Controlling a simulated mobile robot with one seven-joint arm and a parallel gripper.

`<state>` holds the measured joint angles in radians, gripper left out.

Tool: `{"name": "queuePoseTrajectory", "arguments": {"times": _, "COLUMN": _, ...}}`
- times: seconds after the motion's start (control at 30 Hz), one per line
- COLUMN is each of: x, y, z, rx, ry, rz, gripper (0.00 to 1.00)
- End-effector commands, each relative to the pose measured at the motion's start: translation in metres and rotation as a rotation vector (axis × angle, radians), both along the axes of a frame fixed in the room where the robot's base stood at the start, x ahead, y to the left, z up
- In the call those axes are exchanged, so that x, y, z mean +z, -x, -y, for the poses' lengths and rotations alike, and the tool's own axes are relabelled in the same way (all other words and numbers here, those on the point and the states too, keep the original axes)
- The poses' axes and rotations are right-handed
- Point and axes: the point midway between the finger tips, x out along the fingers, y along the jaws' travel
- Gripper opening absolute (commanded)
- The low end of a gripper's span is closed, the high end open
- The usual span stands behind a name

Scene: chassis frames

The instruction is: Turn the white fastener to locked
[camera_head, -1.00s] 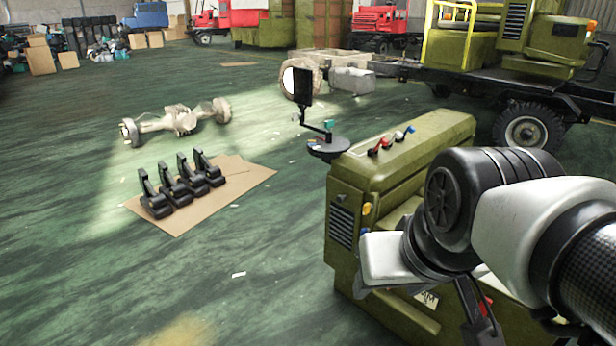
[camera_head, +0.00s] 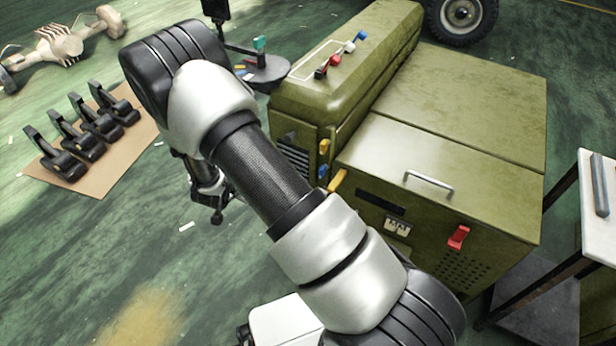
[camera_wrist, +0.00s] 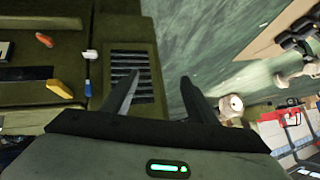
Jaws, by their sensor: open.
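A small white fastener (camera_wrist: 90,54) shows on the green machine (camera_wrist: 125,40) in the wrist view, left of the dark vent. A blue fastener (camera_wrist: 87,88) sits just below it there. My gripper (camera_wrist: 160,78) is open and empty, its two dark fingers apart. The left finger overlaps the vent, and the right one lies over the floor. The white fastener is outside the fingers, to their left, and I see no contact. In the head view my arm crosses in front of the machine (camera_head: 450,110) and hides part of its face. The fastener's exact setting is too small to tell.
Yellow (camera_head: 325,147) and red (camera_head: 459,237) fittings stick out of the machine's face. Red and blue levers (camera_head: 361,36) stand on its top. Black pedals (camera_head: 65,140) lie on cardboard at left. A white-topped stand (camera_head: 592,225) is at right. Floor at lower left is clear.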

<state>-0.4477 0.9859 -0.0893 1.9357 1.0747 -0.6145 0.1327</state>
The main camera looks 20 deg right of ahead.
Motion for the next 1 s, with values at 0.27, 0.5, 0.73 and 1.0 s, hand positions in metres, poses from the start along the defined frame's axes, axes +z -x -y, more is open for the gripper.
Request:
{"name": "queuePoseTrajectory", "arguments": {"times": 0.27, "x": -0.1, "y": 0.076, "z": 0.074, "rx": -0.17, "ry": 0.35, "rz": 0.059, "gripper": 0.53}}
{"name": "queuePoseTrajectory", "arguments": {"times": 0.5, "x": -0.114, "y": 0.102, "z": 0.101, "rx": -0.206, "ry": 0.469, "rz": 0.094, "gripper": 0.53}}
{"name": "queuePoseTrajectory", "arguments": {"times": 0.73, "x": -0.129, "y": 0.085, "z": 0.125, "rx": -0.21, "ry": 0.472, "rz": 0.096, "gripper": 0.53}}
{"name": "queuePoseTrajectory", "arguments": {"times": 1.0, "x": -0.152, "y": 0.051, "z": 0.169, "rx": -0.209, "ry": 0.471, "rz": 0.094, "gripper": 0.53}}
